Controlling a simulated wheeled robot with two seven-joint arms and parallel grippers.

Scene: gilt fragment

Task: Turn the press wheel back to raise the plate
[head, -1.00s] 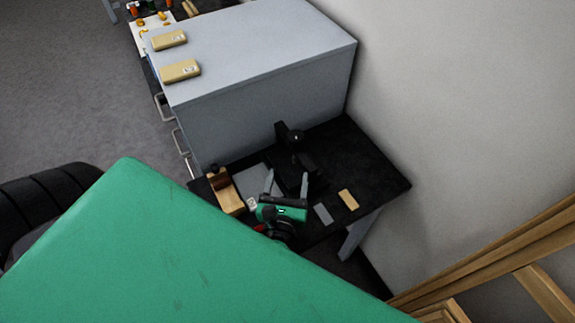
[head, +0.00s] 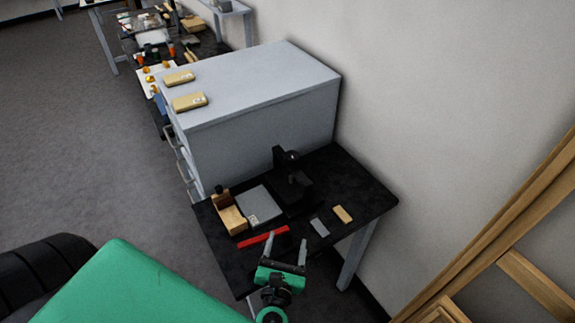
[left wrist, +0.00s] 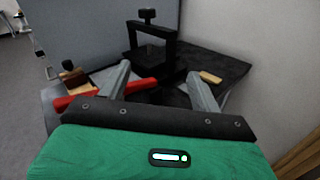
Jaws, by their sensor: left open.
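The black press (head: 296,187) stands upright at the back of the small black table, near the grey cabinet. It has a frame and a dark round knob or wheel (head: 292,156) on top. In the left wrist view the press frame (left wrist: 170,37) is ahead, with the wheel (left wrist: 148,14) on its screw. I cannot tell how high its plate is. My left gripper (head: 287,240) is open and empty over the table's front edge, apart from the press and its wheel. It also shows in the left wrist view (left wrist: 159,72). My right gripper is not in view.
On the black table (head: 355,190) are a red bar (head: 262,238), a wooden block with a dark knob (head: 230,215), a grey slab (head: 260,203), and grey (head: 319,227) and tan (head: 343,214) pieces. The grey cabinet (head: 265,115) and wall bound the back.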

